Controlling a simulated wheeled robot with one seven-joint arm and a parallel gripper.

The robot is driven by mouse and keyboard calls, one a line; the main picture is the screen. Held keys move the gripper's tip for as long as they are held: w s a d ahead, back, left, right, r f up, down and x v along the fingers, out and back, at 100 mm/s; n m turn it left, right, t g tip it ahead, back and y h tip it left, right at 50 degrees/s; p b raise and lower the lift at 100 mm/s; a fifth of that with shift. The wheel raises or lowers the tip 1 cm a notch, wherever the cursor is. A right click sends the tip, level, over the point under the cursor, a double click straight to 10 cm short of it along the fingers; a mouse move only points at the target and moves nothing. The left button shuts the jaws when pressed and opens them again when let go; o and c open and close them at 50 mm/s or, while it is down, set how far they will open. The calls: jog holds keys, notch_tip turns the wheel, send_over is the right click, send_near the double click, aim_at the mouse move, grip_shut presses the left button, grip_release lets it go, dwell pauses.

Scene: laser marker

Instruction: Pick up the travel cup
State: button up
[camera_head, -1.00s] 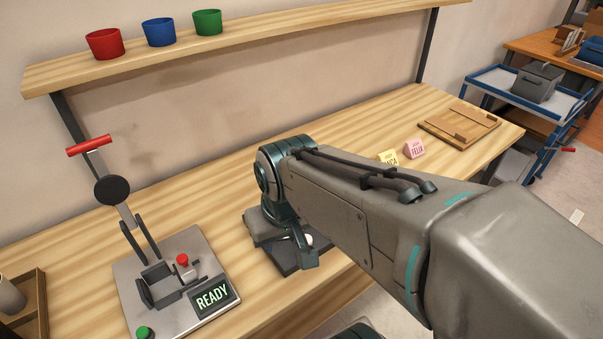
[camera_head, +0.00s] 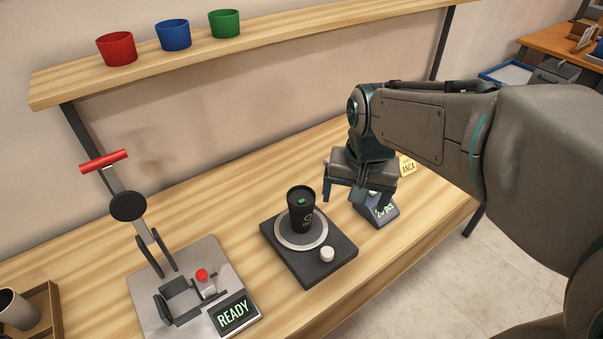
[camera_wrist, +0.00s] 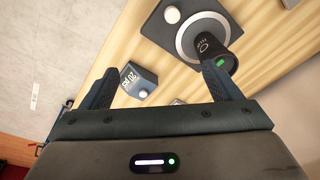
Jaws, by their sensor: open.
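The black travel cup (camera_head: 301,212), with a green mark on its top, stands upright on the round plate of a dark square stand (camera_head: 310,266). In the wrist view the cup (camera_wrist: 212,48) is near the right fingertip, with the stand (camera_wrist: 158,32) beyond. My gripper (camera_head: 344,195) is open and empty, to the right of the cup and apart from it in the head view. Its two fingers also show in the wrist view (camera_wrist: 161,82), with no cup between them.
A dark box marked "20 PCS" (camera_head: 376,210) sits just below my gripper; a yellow card (camera_head: 407,167) is behind. A lever press (camera_head: 190,290) showing READY and a wooden tray with a grey cup (camera_head: 17,312) are left. Coloured cups (camera_head: 173,35) stand on the shelf.

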aim_at(301, 199)
jog(key=w+a+m+g+p, duration=0.2)
jog(key=w+a+m+p, duration=0.15)
jog(key=w+a, duration=0.7)
jog(key=shift+m, duration=0.35)
jog(key=f, duration=0.7)
jog(key=shift+w+d, duration=0.2)
jog(key=shift+d, duration=0.05)
jog(key=shift+s+d+f+p, duration=0.1)
jog(key=shift+f+p, duration=0.15)
jog(key=shift+f, duration=1.4)
jog(key=shift+s+f+p, duration=0.1)
jog(key=shift+f+p, duration=0.1)
jog(key=shift+f, duration=1.4)
jog(key=c, duration=0.7)
